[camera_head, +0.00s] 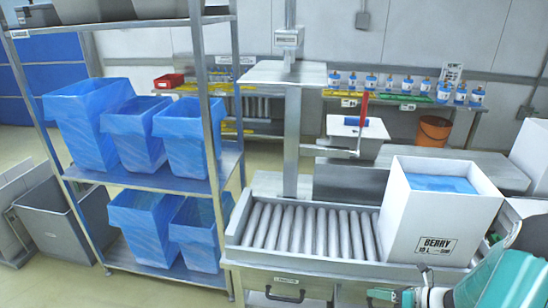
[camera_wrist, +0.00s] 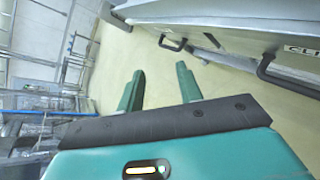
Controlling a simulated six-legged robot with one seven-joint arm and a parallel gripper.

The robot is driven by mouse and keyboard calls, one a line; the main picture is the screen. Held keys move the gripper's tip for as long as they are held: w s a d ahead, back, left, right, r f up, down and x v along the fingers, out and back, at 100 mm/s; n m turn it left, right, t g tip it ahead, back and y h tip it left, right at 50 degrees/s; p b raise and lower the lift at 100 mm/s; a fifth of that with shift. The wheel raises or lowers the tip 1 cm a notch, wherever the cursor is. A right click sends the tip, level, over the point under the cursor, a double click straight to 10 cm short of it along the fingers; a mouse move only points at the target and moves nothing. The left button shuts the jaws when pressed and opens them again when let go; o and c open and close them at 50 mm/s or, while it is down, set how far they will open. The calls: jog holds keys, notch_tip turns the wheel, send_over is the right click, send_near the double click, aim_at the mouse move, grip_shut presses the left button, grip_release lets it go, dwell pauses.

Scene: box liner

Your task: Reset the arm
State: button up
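My gripper shows in the wrist view (camera_wrist: 160,88), its two green fingers apart with nothing between them. The pale floor and the front of a grey bench with dark handles lie beyond the fingers. In the head view, part of my teal arm (camera_head: 505,280) enters at the lower right, in front of the white box; the fingertips are not clear there. The white box (camera_head: 425,225), marked BERRY, stands upright on the roller conveyor (camera_head: 300,232) with blue liner (camera_head: 440,184) showing inside its open top.
A metal rack (camera_head: 150,180) on the left holds several blue-lined bins (camera_head: 135,135). A bench handle (camera_wrist: 285,80) is near the right of the wrist view. An orange bucket (camera_head: 433,131) stands at the back. The rollers left of the box are clear.

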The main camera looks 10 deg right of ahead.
jog(key=s+a+r+n+g+h, duration=0.35)
jog(key=a+r+n+g, duration=0.25)
jog(key=a+r+n, duration=0.95)
jog(key=s+a+r+n+t+h, duration=0.1)
jog(key=s+a+r+n+h, duration=0.2)
jog(key=s+r+n, duration=0.2)
jog(key=s+a+r+n+t+h, duration=0.2)
jog(key=s+r+n, duration=0.4)
jog(key=n, duration=0.7)
notch_tip(320, 180, up, 3)
jog(key=shift+s+a+f+n+h, duration=0.1)
jog(key=shift+s+a+n+h, duration=0.25)
jog(key=shift+a+h, duration=0.2)
jog(key=shift+d, duration=0.15)
